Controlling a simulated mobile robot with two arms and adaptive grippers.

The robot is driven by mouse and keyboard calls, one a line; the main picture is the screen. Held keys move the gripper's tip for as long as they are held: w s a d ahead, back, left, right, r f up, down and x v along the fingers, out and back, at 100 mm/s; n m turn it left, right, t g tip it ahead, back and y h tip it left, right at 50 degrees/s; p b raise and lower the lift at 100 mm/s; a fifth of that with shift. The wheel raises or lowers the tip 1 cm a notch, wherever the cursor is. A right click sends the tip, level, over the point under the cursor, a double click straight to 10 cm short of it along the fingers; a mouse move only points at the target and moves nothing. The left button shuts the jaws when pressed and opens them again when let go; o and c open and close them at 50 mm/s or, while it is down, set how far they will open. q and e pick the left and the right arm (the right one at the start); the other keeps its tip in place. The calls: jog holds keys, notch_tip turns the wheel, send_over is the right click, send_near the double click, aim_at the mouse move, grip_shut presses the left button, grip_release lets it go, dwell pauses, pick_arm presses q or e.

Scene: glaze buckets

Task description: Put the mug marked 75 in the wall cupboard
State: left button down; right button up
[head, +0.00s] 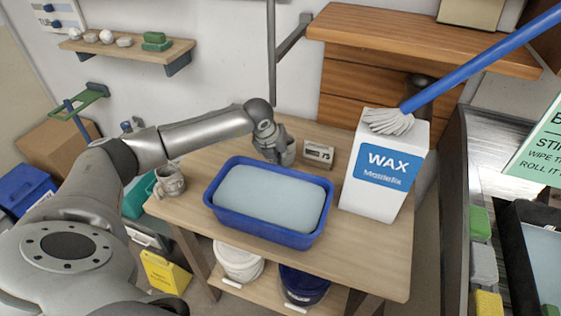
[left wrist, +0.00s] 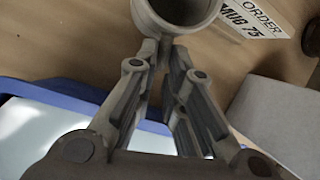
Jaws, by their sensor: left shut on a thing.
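A grey mug (head: 288,152) is at the back of the wooden table, behind the blue tub. My left gripper (head: 272,148) is shut on this mug's near side. In the left wrist view the mug's round rim and wall (left wrist: 178,22) show at the fingertips (left wrist: 163,48). I see no number on it, and cannot tell whether it touches the table. A card (head: 318,153) stands to its right; in the left wrist view the card (left wrist: 250,20) reads "ORDER MUG 75". A second, speckled mug (head: 170,181) stands at the table's left edge. My right gripper is not in view.
The blue tub (head: 265,235) of pale glaze fills the middle of the table (head: 370,262). A white WAX box (head: 380,175) stands to the right, with a blue-handled mop (head: 470,65) crossing above. A wooden unit (head: 420,40) is behind; a wall shelf (head: 125,48) is upper left.

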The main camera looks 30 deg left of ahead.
pick_arm(q)
jog(key=s+r+b, duration=0.1)
jog(key=r, duration=0.1)
jog(key=s+a+r+b, duration=0.1)
jog(key=s+r, duration=0.1)
jog(key=r, duration=0.1)
jog(key=s+r+b, duration=0.1)
jog(key=s+r, duration=0.1)
jog(key=shift+a+r, duration=0.2)
jog(key=shift+a, duration=0.15)
jog(key=s+a+r+b, duration=0.2)
jog(key=s+r+b, duration=0.2)
jog(key=s, duration=0.4)
jog(key=shift+a, duration=0.3)
jog(key=shift+r, duration=0.1)
